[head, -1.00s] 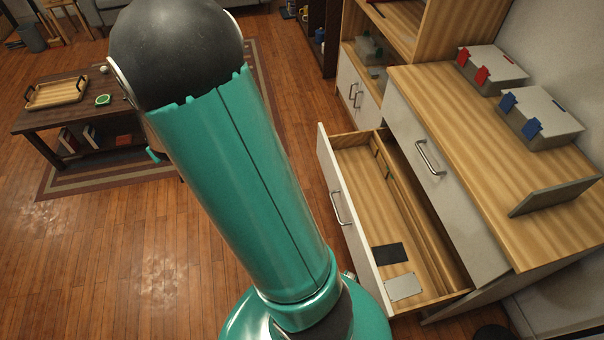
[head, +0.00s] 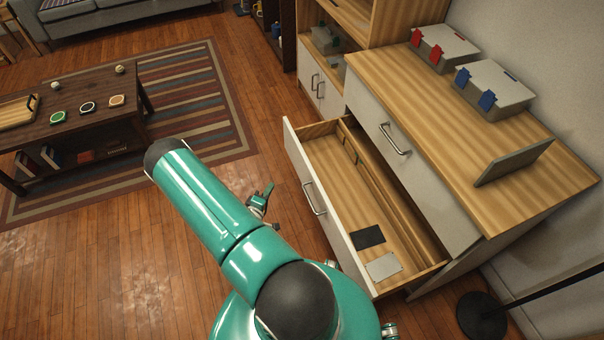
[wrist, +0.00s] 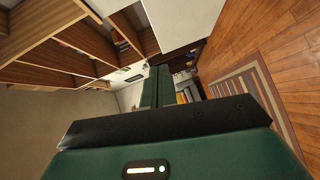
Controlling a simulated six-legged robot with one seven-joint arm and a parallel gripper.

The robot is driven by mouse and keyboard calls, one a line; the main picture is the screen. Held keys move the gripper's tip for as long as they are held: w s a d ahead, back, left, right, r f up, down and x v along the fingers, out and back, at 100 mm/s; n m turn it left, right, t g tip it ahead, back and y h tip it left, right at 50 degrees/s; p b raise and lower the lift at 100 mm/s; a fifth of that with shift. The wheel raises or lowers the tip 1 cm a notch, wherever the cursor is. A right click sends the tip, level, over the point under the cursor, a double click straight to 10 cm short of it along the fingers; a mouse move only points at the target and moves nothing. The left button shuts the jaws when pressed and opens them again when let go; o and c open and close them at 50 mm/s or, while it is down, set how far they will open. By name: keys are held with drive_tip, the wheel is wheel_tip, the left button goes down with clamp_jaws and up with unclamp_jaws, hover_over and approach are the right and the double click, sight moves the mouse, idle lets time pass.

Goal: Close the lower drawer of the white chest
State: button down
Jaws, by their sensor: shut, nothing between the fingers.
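The white chest (head: 425,150) has a wooden top and stands at the right in the head view. Its lower drawer (head: 338,205) is pulled far out. The drawer's white front (head: 335,222) has a metal bar handle (head: 314,198) and faces left. Inside the drawer lie a black flat piece (head: 368,237) and a light grey one (head: 384,266). The upper drawer is shut. My gripper (wrist: 156,84) is shut and empty in the wrist view. In the head view a small teal part, probably my gripper, shows left of the drawer front, apart from it.
Boxes with red (head: 440,48) and blue (head: 494,88) clips and a tilted grey panel (head: 513,162) are on the chest top. A low dark table (head: 75,120) stands on a striped rug at left. Wooden floor between rug and drawer is clear. A black round base (head: 482,316) is at lower right.

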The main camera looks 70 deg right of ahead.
drive_tip(key=s+f+n+h, duration=0.1)
drive_tip(key=s+f, duration=0.1)
drive_tip(key=s, duration=0.3)
approach(307, 165)
drive_tip(key=w+d, duration=0.2)
drive_tip(key=d, duration=0.3)
drive_tip(key=shift+s+d+f+g, duration=0.35)
drive_tip(key=shift+s+d, duration=0.15)
drive_tip(key=shift+s, duration=0.2)
